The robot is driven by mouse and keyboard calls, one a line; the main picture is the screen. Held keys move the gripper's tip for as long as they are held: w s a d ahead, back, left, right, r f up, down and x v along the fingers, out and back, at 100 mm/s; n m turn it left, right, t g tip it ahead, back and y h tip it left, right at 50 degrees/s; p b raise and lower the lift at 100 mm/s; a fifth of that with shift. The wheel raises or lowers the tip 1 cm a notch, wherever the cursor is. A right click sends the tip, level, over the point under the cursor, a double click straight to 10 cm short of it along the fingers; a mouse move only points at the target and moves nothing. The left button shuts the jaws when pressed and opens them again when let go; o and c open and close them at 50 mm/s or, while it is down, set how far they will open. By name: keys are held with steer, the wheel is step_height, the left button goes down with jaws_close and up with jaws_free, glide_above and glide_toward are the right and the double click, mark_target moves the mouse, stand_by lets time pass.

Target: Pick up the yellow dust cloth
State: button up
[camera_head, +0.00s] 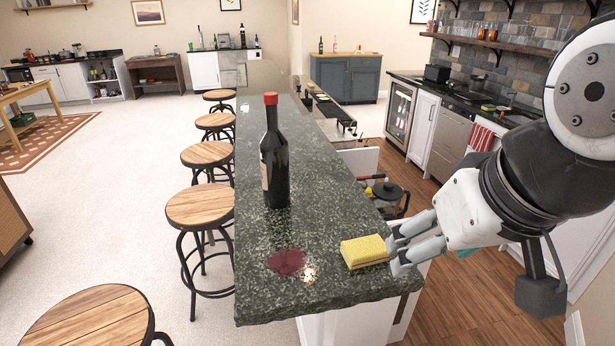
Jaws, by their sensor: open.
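The yellow dust cloth (364,251) looks like a thick, sponge-like yellow block. It lies flat on the dark green stone counter (325,226), near its front right edge. My gripper (395,256) comes in from the right, with its two fingers open and pointing left. The fingertips are at the right end of the cloth, very close to it. I cannot tell whether they touch it or reach around it. The cloth's right end is partly behind the fingertips.
A dark wine bottle (274,165) with a red cap stands upright on the counter, left of and behind the cloth. A dark red spill (286,262) lies left of the cloth. Wooden stools (200,207) line the counter's left side. The counter around the cloth is otherwise clear.

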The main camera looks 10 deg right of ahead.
steer(key=w+m+g+b, duration=0.2)
steer(key=w+m+g, duration=0.1)
steer(key=w+m, duration=0.65)
steer(key=m+g, duration=0.3)
steer(key=m, duration=0.4)
glide_above(366, 246)
steer(key=f, duration=1.3)
steer(key=shift+w+a+f, duration=0.1)
steer(key=shift+a+f, duration=0.1)
steer(key=shift+f, duration=0.15)
steer(key=shift+d+f, duration=0.2)
steer(key=shift+f, duration=2.45)
steer(key=c, duration=1.2)
